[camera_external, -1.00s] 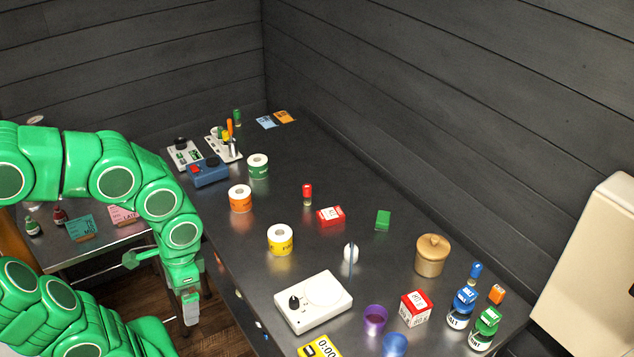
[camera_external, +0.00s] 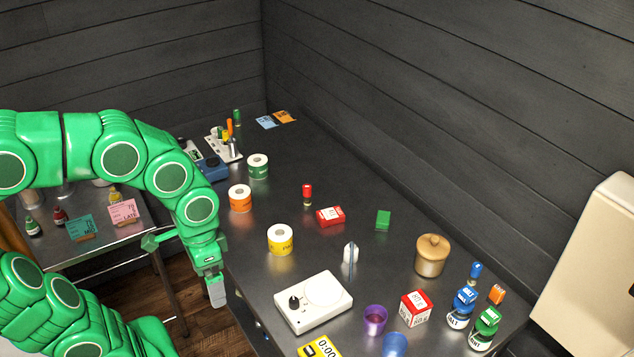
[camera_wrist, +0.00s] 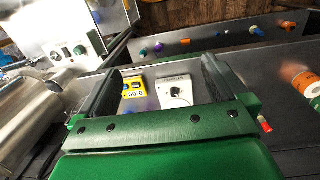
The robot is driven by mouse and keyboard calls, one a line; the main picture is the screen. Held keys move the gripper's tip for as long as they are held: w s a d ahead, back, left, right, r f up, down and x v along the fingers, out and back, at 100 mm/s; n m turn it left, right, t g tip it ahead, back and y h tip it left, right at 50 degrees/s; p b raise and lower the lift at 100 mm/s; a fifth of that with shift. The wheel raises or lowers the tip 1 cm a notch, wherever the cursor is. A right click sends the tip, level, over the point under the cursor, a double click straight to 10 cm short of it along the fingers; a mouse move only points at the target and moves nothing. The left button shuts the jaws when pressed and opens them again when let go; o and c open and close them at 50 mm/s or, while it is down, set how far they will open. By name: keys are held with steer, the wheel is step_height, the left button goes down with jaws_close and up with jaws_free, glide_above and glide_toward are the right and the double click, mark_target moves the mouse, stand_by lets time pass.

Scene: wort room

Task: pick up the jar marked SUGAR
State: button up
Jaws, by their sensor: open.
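I cannot read SUGAR on anything in these frames. A lidded tan jar (camera_external: 430,257) stands at the right of the dark bench, with no legible mark. Two white-labelled containers, one blue (camera_external: 464,301) and one green (camera_external: 486,325), stand at the near right; their labels are too small to read surely. My gripper (camera_external: 217,292) points down beside the bench's left edge, far from these. In the wrist view my gripper (camera_wrist: 158,75) has its fingers spread, with nothing between them up close.
A white device with a dial (camera_external: 313,302) and a yellow timer (camera_external: 321,347) lie near the front. Tape rolls, one yellow (camera_external: 280,240) and one orange (camera_external: 240,198), stand along the left side. A purple cup (camera_external: 375,320) and a red-and-white box (camera_external: 416,308) crowd the front right.

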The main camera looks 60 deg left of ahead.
mark_target(431, 247)
steer(key=w+d+n+t+y, duration=0.1)
steer(key=w+d+t, duration=0.3)
steer(key=w, duration=1.2)
steer(key=w+d+n+t+y, duration=0.1)
steer(key=w+t, duration=0.6)
steer(key=w, duration=1)
steer(key=w+d+n+t+y, duration=0.1)
steer(key=w+d+t, duration=0.3)
steer(key=w, duration=1.2)
steer(key=shift+t, duration=0.5)
steer(key=f, duration=1.1)
steer(key=a+f, duration=0.1)
steer(key=f, duration=0.4)
steer(key=shift+s+f, duration=0.15)
steer(key=shift+f, duration=0.15)
steer(key=shift+x, duration=1.15)
steer(key=shift+r+x, duration=0.2)
steer(key=shift+x, duration=1.2)
steer(key=shift+r+x, duration=0.15)
steer(key=shift+x, duration=1.25)
